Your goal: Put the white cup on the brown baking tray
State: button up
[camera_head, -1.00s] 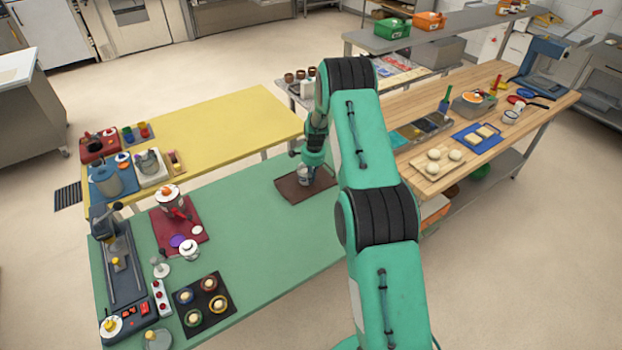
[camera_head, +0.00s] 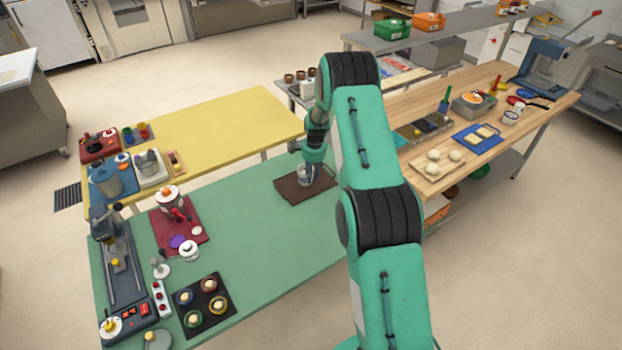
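The brown baking tray (camera_head: 291,192) lies on the green table, near its far right corner. The white cup (camera_head: 303,175) is at the tray, under my gripper, and looks upright. It is small here, and I cannot tell whether its base touches the tray. My gripper (camera_head: 309,173) points down over the tray, with its fingers at the cup. The fingers are too small and partly hidden to show whether they grip the cup or stand open around it. My arm covers the area just right of the tray.
The green table (camera_head: 255,225) is clear left of the tray. A red mat (camera_head: 189,238) and a dark tray with several small cups (camera_head: 203,322) lie farther left. The yellow table (camera_head: 225,125) adjoins behind. A wooden bench (camera_head: 450,175) with dough and tools stands right.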

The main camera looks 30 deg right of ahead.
notch_tip(320, 180, up, 10)
jog(key=shift+s+f, duration=0.25)
jog(key=shift+s, duration=0.2)
dwell(0.5)
